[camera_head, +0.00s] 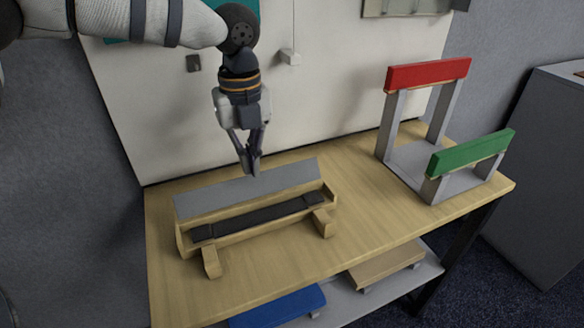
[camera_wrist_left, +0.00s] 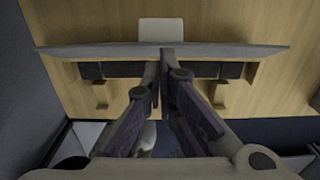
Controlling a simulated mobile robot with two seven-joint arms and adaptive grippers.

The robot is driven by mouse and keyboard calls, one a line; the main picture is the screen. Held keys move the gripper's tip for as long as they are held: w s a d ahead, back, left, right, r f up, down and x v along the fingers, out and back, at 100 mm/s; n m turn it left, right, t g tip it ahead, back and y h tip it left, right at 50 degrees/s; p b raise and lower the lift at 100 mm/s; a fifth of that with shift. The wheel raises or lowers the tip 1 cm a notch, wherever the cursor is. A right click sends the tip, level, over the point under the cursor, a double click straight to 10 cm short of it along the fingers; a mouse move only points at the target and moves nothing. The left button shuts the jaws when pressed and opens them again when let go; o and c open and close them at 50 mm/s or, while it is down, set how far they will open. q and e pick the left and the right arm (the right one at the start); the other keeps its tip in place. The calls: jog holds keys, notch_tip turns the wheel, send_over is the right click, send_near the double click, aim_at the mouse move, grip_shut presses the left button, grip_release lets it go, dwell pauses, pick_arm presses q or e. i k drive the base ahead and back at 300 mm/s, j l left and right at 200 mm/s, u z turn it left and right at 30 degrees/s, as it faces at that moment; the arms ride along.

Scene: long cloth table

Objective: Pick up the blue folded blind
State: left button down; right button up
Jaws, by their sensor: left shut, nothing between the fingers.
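A blue flat slab (camera_head: 278,308) lies on the lower shelf below the table's front edge, partly cut off by the picture's bottom; I cannot tell for sure whether it is the folded blind. My left gripper (camera_head: 253,170) points down, shut and empty, at the raised grey panel of a wooden box on the table. In the wrist view, its fingers (camera_wrist_left: 165,60) meet in front of the grey panel (camera_wrist_left: 110,51). I cannot tell whether they touch it. A dark strip (camera_head: 262,214) lies in the box. My right gripper is out of view.
The wooden table (camera_head: 340,245) is clear around the box. A grey stand with a red bar (camera_head: 428,74) and a green bar (camera_head: 472,153) occupies its right end. A tan slab (camera_head: 385,265) is on the lower shelf (camera_head: 400,285). A whitish board stands behind.

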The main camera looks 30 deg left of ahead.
aim_at(280, 311)
jog(key=k+j, duration=0.75)
jog(key=j, duration=0.2)
